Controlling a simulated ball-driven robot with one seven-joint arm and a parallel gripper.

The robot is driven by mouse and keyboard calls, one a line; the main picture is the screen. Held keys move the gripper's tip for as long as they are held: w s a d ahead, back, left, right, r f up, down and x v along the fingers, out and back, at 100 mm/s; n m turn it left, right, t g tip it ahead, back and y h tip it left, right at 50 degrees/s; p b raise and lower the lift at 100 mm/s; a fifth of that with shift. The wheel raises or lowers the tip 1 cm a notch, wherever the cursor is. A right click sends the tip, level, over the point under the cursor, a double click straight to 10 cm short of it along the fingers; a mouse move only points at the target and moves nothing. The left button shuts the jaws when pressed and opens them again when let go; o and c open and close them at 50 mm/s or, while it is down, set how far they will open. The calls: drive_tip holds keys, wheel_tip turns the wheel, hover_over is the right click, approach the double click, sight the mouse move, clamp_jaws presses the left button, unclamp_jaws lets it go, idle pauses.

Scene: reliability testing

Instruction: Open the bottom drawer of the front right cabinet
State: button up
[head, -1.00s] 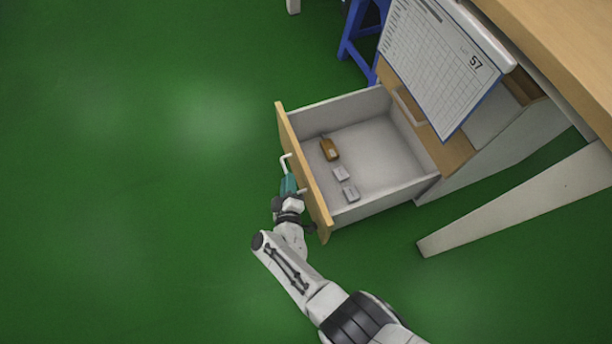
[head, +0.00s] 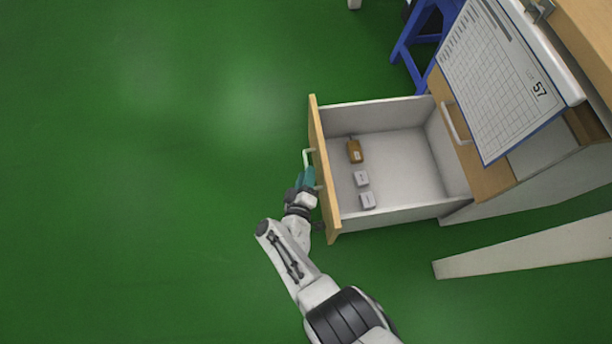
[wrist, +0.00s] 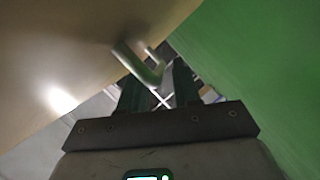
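The bottom drawer (head: 410,216) of the cabinet stands pulled far out, its wooden front (head: 322,170) facing left. A white bar handle (head: 307,157) sits on the outside of that front; it also shows in the wrist view (wrist: 135,66). My gripper (head: 306,179) is at the handle, outside the drawer front. In the wrist view the dark teal fingers of my gripper (wrist: 162,82) stand slightly apart, with the handle bar between them. The exact contact is partly hidden.
Inside the drawer lie a brown item (head: 355,151) and two small pale boxes (head: 362,179). Above it is another drawer handle (head: 456,123), partly under a clipboard sheet (head: 498,85). A blue stool (head: 415,45) stands behind; a pale table leg (head: 520,250) stands right. Green floor at left is clear.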

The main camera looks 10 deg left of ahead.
drive_tip(key=shift+o, duration=0.3)
drive_tip(key=p+v, duration=0.6)
drive_tip(key=v, duration=0.4)
drive_tip(key=shift+s, duration=0.35)
drive_tip(key=shift+s, duration=0.1)
